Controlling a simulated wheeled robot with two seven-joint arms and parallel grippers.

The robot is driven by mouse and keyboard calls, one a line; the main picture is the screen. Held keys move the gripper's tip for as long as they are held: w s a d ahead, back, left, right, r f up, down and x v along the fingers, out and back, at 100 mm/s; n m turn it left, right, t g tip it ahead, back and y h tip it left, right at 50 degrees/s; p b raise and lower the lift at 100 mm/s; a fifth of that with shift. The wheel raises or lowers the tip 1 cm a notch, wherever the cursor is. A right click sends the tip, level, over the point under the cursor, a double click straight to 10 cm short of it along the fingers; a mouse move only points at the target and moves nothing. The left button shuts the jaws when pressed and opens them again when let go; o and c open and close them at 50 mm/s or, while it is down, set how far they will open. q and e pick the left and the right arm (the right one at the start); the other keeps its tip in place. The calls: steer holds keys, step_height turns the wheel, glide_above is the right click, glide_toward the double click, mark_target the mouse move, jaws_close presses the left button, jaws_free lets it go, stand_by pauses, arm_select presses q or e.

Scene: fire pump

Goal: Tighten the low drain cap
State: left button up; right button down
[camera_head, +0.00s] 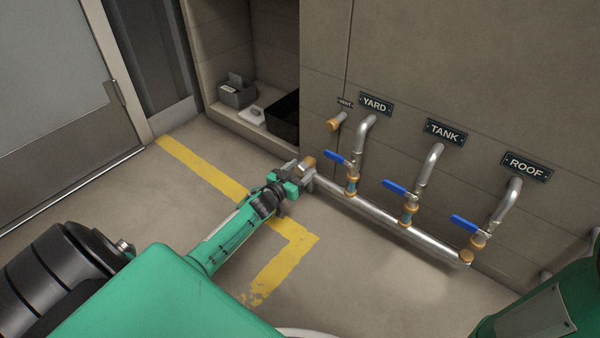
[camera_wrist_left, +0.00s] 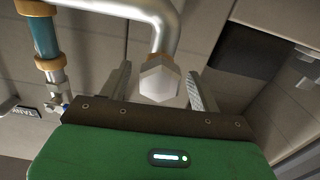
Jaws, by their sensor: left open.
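A silver six-sided cap (camera_wrist_left: 158,80) sits on the end of a bent silver pipe (camera_wrist_left: 140,12) in the left wrist view; I take it to be the low drain cap. My left gripper (camera_wrist_left: 159,74) is open, with one finger on each side of the cap. Gaps show between the cap and both fingers. In the head view, my left gripper (camera_head: 302,174) is at the left end of the long low pipe (camera_head: 390,222) and hides the cap there. My right gripper is out of view.
Three blue-handled valves (camera_head: 408,203) rise from the low pipe under the YARD, TANK and ROOF signs. A brass-capped stub (camera_head: 335,123) sticks out of the wall above. The floor left of the pipe is clear, with yellow lines.

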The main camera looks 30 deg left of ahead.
arm_select(q)
steer(key=c, duration=1)
steer(key=shift+o, duration=0.2)
